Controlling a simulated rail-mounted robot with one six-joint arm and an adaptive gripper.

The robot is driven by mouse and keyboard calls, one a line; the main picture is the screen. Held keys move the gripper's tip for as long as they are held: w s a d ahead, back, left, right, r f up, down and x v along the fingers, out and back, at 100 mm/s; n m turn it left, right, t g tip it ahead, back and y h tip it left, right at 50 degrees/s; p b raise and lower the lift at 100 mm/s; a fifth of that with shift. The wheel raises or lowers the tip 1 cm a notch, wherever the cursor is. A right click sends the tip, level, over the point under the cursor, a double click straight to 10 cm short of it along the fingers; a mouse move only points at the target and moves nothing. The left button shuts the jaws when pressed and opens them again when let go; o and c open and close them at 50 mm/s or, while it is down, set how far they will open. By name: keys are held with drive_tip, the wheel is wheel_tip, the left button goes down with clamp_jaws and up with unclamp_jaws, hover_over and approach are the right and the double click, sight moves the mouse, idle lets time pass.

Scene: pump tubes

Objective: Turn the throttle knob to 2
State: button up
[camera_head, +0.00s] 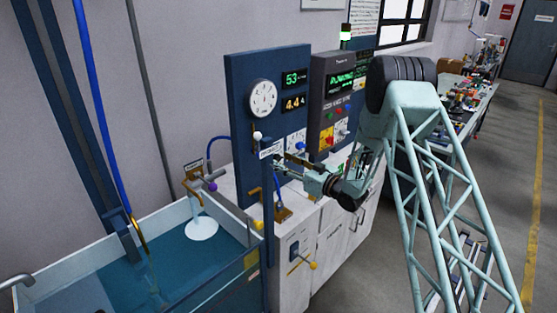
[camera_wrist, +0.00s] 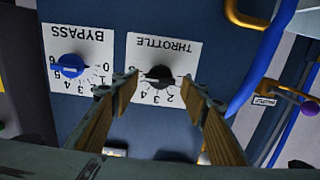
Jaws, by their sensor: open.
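The throttle knob (camera_wrist: 158,76) is black and round, on a white dial plate marked THROTTLE (camera_wrist: 176,46), which appears upside down in the wrist view. I cannot tell how far the fingertips are from the panel. In the head view my gripper (camera_head: 279,161) is at the panel's lower part, hiding the knob.
The blue BYPASS knob (camera_wrist: 70,66) sits left of the throttle in the wrist view. A yellow pipe (camera_wrist: 240,16) and a blue hose (camera_wrist: 264,66) run at the right. In the head view, a blue post (camera_head: 268,215) stands close left of my gripper, beside a water tank (camera_head: 232,277).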

sight(277, 158)
drive_tip(key=shift+x, duration=1.4)
drive_tip(key=c, duration=0.9)
